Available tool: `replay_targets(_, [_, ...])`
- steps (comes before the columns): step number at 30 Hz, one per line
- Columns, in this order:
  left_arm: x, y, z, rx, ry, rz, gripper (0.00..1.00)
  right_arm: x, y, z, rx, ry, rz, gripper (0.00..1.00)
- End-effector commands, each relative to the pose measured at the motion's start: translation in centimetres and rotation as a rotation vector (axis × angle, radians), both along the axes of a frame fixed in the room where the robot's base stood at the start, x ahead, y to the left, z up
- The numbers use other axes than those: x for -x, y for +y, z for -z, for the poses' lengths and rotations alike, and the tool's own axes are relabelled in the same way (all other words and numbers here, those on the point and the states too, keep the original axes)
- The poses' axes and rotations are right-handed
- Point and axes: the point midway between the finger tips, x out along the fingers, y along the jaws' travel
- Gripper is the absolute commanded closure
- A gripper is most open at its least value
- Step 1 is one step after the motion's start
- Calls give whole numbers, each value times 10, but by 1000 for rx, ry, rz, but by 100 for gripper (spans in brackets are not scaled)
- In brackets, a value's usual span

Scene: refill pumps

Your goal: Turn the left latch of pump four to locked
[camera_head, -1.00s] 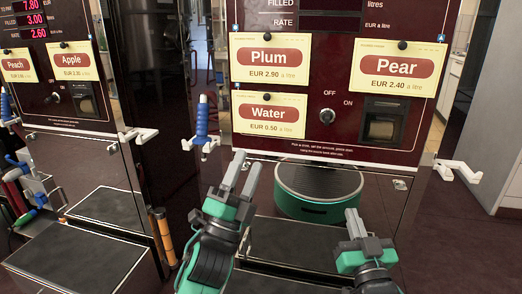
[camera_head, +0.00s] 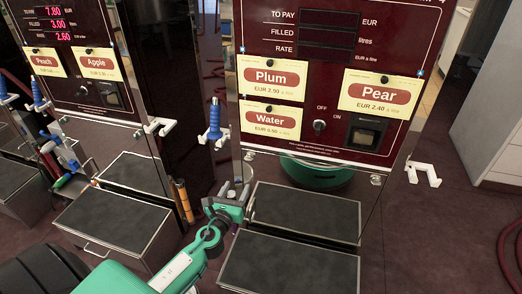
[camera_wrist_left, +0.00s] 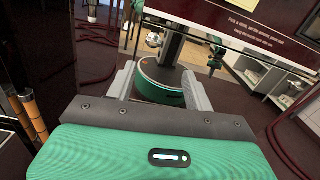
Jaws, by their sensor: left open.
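Pump four (camera_head: 330,100) is the dark red unit with yellow Plum, Water and Pear cards, above a mirror-like lower panel (camera_head: 340,205). Its left latch (camera_head: 249,156) is a small metal piece at the panel's upper left edge; its turn angle is too small to read. The right latch (camera_head: 377,180) sits at the upper right. My left gripper (camera_head: 235,190) is open and empty, just below and left of the left latch, apart from it. In the left wrist view its two fingers (camera_wrist_left: 158,88) point at the reflective panel. My right gripper is out of the head view.
A blue nozzle (camera_head: 214,118) hangs at a white hook left of the pump. Another white hook (camera_head: 423,172) sticks out on the right. Dark-topped steps (camera_head: 290,262) stand in front. A neighbouring pump (camera_head: 75,85) is at left. Floor at right is mostly clear.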

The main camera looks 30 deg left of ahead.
Motion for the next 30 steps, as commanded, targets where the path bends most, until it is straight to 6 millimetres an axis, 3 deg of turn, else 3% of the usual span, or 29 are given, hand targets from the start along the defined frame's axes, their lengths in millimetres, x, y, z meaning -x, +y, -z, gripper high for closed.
replay_targets(1, [4,7,-4,-41,19,-12,47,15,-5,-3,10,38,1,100])
replay_targets(4, [9,15,0,-89,40,-27,47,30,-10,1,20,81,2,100])
replay_targets(11, [-5,21,2,-104,43,-32,47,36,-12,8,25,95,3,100])
replay_targets(30, [-106,45,2,-101,43,-32,47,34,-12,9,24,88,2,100])
